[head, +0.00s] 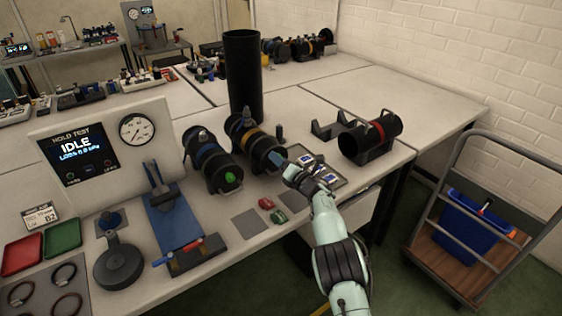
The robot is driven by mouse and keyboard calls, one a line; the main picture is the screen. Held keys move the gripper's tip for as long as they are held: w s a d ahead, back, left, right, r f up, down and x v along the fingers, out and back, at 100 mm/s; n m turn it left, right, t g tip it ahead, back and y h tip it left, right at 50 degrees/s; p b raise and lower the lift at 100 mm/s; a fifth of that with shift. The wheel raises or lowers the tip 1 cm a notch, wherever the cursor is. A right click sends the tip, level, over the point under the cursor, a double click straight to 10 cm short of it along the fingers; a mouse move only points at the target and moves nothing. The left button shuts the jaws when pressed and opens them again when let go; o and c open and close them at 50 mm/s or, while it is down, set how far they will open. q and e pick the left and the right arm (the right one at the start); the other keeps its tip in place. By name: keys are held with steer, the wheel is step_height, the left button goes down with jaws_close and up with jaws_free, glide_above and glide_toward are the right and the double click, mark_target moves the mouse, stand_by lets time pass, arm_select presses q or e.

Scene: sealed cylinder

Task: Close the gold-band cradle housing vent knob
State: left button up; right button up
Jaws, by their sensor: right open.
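The gold-band housing (250,138) is a black cylinder lying in a cradle at the middle of the bench, with a gold band around it. Its near end faces my right gripper (284,161), which is open at that end. A small blue part shows there, between the housing and the hand. I cannot tell whether it is the vent knob or part of my fingers, or whether they touch. The knob's setting cannot be made out. My left gripper is not in view.
A blue-band housing (207,155) with a green end knob stands close on the left. A red-band cylinder (372,138) lies to the right. A tall black tube (243,75) stands behind. The hold test panel (100,146) reads IDLE. A cart (470,220) stands beside the bench.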

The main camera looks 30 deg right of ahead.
jaws_close()
